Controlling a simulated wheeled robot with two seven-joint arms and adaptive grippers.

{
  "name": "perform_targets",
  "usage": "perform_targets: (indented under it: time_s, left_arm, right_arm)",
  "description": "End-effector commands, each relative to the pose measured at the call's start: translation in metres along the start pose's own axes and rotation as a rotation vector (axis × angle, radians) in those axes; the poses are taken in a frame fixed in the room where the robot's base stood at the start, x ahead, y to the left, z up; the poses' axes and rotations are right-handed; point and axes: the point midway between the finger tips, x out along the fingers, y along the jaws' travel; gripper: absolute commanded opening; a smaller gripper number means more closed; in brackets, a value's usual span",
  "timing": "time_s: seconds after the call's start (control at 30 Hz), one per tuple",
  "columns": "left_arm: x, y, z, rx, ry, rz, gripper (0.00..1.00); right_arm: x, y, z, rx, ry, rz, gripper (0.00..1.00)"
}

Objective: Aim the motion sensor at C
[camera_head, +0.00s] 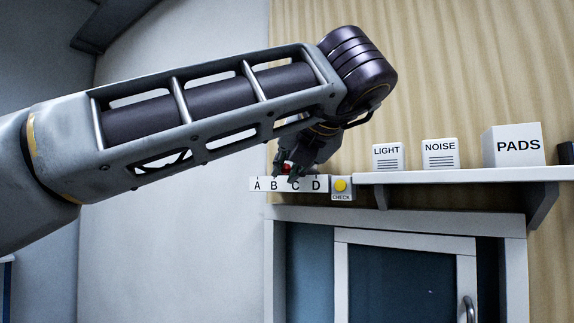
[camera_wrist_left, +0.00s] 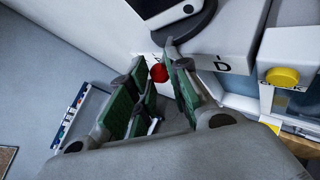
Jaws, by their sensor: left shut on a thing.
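A red knob (camera_head: 287,167) shows between the fingertips, above the strip around B and C. In the left wrist view the fingers of my left gripper (camera_wrist_left: 160,80) are closed around the red knob (camera_wrist_left: 159,72). A white body with a dark round part (camera_wrist_left: 160,10), likely the motion sensor, shows at the top there. The fingers hide part of the strip in that view, where D is readable. Its exact aim cannot be told.
A yellow CHECK button (camera_head: 341,185) sits just right of the strip, also in the wrist view (camera_wrist_left: 282,77). The shelf (camera_head: 450,175) to the right holds boxes marked LIGHT (camera_head: 387,156), NOISE (camera_head: 440,153) and PADS (camera_head: 515,146). A framed cabinet door (camera_head: 405,280) lies below.

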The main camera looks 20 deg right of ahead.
Motion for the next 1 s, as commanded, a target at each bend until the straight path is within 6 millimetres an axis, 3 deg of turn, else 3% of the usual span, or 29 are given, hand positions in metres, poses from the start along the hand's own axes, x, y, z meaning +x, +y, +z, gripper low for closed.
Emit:
perform_targets:
  time_s: [0.47, 0.5, 0.67, 1.0]
  left_arm:
    - [-0.0016, 0.0008, 0.0028, -0.008, -0.002, 0.011, 0.0]
    - [-0.0016, 0.0008, 0.0028, -0.008, -0.002, 0.011, 0.21]
    - [-0.0011, 0.0005, 0.002, -0.007, 0.0, 0.011, 0.41]
    - [-0.0012, -0.0002, 0.001, -0.005, 0.003, 0.011, 0.41]
  right_arm:
    - [-0.0002, -0.0055, -0.0012, 0.0, 0.001, -0.006, 0.49]
    - [-0.0002, -0.0054, -0.0012, 0.0, 0.001, -0.006, 0.49]
    - [-0.0002, -0.0047, -0.0011, 0.0, 0.001, -0.005, 0.49]
    - [0.0001, -0.0005, -0.0024, -0.001, 0.002, -0.001, 0.49]
